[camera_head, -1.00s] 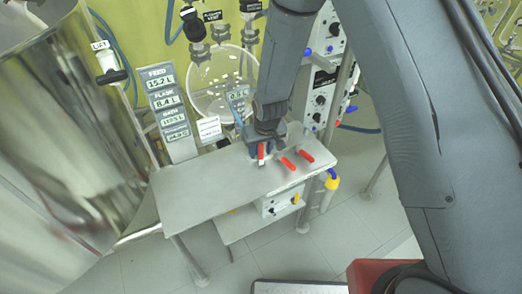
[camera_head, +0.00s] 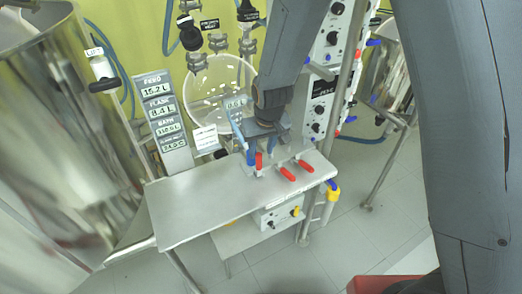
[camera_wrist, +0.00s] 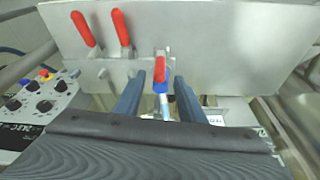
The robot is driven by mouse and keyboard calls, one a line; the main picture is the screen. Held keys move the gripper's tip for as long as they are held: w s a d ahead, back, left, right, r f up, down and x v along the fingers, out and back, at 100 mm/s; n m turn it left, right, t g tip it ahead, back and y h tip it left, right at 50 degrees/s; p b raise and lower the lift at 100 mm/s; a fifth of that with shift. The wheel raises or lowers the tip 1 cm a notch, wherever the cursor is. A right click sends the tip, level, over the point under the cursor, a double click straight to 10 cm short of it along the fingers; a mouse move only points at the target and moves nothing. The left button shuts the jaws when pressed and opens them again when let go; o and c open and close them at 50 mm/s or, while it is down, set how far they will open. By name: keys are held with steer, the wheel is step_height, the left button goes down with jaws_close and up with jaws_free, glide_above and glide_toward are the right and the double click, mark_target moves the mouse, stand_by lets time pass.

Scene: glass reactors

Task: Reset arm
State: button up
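My gripper (camera_head: 252,148) is over the back edge of the steel table, with its blue fingers pointing down beside a red valve handle (camera_head: 258,161). In the wrist view my gripper (camera_wrist: 159,77) has its two blue fingers apart. The red handle with a blue base (camera_wrist: 160,68) shows in the gap between them, and neither finger visibly touches it. Two more red handles, one nearer (camera_head: 287,174) and one to the right (camera_head: 306,165), stand on the table clear of the fingers.
The steel table top (camera_head: 195,205) is bare at left. A large shiny vessel (camera_head: 60,140) stands at left, beside a display panel (camera_head: 165,115). A round glass flask (camera_head: 212,90) is behind the table. A control box with knobs (camera_head: 325,100) and a metal post are at right.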

steer(key=s+d+r+m+b, duration=0.1)
steer(key=s+d+m+b, duration=0.1)
steer(key=s+d+b, duration=0.2)
steer(key=s+d+r+m+g+h+b, duration=0.1)
steer(key=s+d+b, duration=0.3)
steer(key=s+d, duration=0.6)
steer(key=d+m, duration=0.1)
steer(key=d, duration=0.7)
steer(key=shift+s+d+r+m+g+b, duration=0.2)
steer(key=shift+d+m+g+b, duration=0.1)
steer(key=shift+d+b, duration=0.05)
